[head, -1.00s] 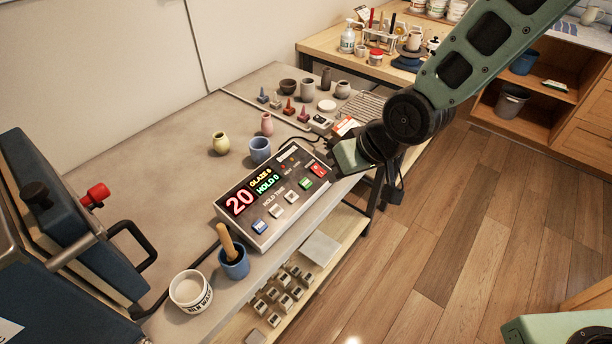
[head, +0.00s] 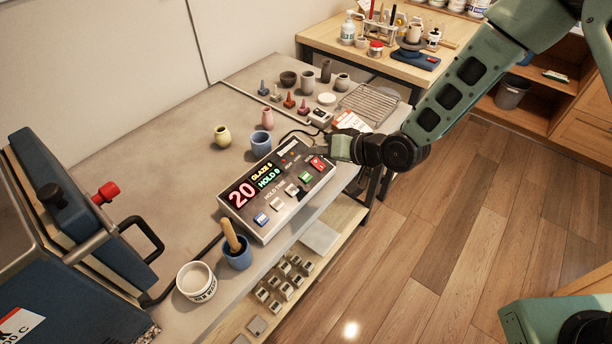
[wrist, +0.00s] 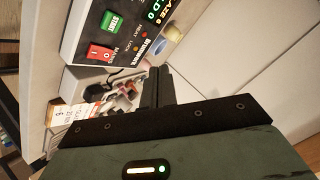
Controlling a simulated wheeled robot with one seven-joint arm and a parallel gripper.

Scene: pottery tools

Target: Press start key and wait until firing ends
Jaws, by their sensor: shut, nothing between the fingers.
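The kiln controller (head: 262,222) is a grey box on the table. Its display shows a red 20, with GLAZE and HOLD 0 lines beside it. My gripper (head: 318,149) is shut and empty, just beyond the controller's far right corner, pointing left. In the wrist view its dark fingers (wrist: 158,82) are apart from the START key. The blue kiln (head: 75,215) stands at the left, with a red knob (head: 105,192).
A red switch (head: 318,163) sits beside the START key; it shows 0 and I in the wrist view. A blue cup (head: 261,144) stands behind the controller. A blue mortar (head: 238,258) and white jar (head: 197,282) stand left of it. Small pots and a wire rack (head: 370,104) lie beyond.

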